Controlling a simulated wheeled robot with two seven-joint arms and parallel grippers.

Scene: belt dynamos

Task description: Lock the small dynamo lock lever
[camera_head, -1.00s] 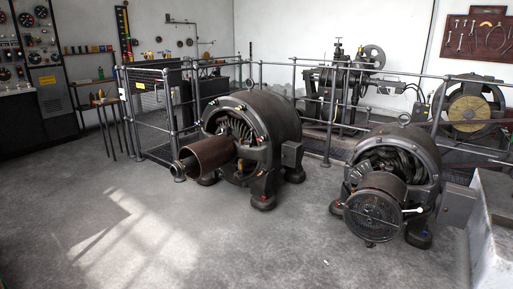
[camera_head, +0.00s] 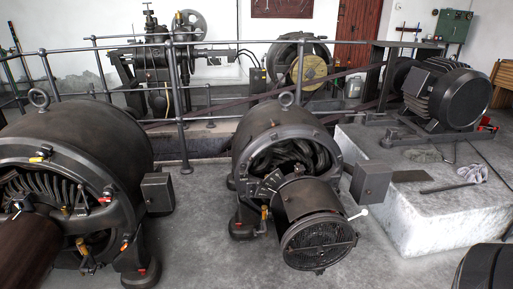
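The smaller of the two floor dynamos (camera_head: 290,150) stands near the middle, with a round mesh-covered drum (camera_head: 318,240) facing me. A thin lever with a white knob (camera_head: 358,214) sticks out to the right of the drum and tilts up slightly. A small yellow-orange handle (camera_head: 264,212) is at the drum's left. I cannot tell from this distance which of these is the lock lever, or whether it is locked. Neither of my grippers is in view.
A larger dynamo (camera_head: 75,145) stands at the left. A pale stone block (camera_head: 400,215) at the right carries a dark motor (camera_head: 447,95). A metal railing (camera_head: 180,105) runs behind the dynamos. A dark ridged object (camera_head: 488,268) fills the lower right corner. Grey floor (camera_head: 205,245) lies between the dynamos.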

